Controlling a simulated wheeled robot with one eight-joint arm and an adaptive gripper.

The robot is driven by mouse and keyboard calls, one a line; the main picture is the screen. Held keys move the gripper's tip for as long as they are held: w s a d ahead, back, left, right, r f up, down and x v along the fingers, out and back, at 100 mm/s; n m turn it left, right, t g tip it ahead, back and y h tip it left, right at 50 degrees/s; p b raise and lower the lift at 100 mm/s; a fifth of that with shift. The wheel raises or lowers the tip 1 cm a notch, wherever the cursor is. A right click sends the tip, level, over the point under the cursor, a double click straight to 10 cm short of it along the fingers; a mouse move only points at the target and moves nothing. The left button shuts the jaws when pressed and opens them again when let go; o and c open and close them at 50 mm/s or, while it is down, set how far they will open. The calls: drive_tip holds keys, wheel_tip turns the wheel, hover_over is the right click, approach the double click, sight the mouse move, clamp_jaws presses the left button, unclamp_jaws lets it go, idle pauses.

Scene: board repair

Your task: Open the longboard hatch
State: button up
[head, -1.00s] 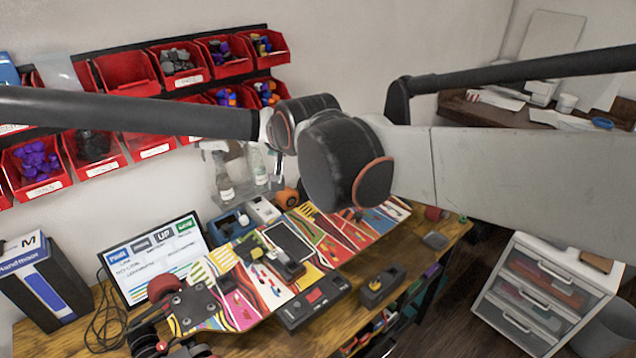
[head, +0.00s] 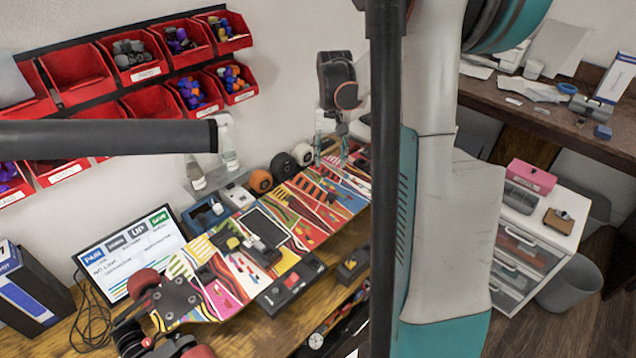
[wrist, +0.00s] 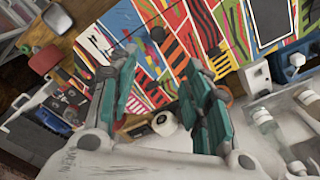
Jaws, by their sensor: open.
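The longboard (head: 316,203) lies on the workbench with its multicoloured patterned deck facing up. A dark rectangular panel with a pale border, which looks like the hatch (head: 264,226), lies flush in the deck's middle and appears shut. The hatch also shows at the top right of the wrist view (wrist: 272,22). My gripper (head: 341,127) hangs near the far right end of the board, right of the hatch. In the wrist view my gripper (wrist: 158,70) has its teal-padded fingers spread apart with nothing between them. The fingertips are apart from the hatch.
Spray bottles (head: 228,148) and loose wheels (head: 260,181) stand behind the board. Black devices (head: 291,286) lie at its front edge. A monitor (head: 139,254) stands at left, and red bins (head: 137,58) hang on the wall.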

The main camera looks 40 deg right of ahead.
sight(331, 195)
drive_tip(key=f+b, duration=0.1)
drive_tip(key=f, duration=0.3)
drive_tip(key=f+b, duration=0.1)
drive_tip(key=f, duration=0.4)
drive_tip(key=f+b, duration=0.2)
drive_tip(key=f, duration=0.3)
drive_tip(key=shift+s, duration=0.35)
drive_tip(key=shift+d, duration=0.1)
clamp_jaws()
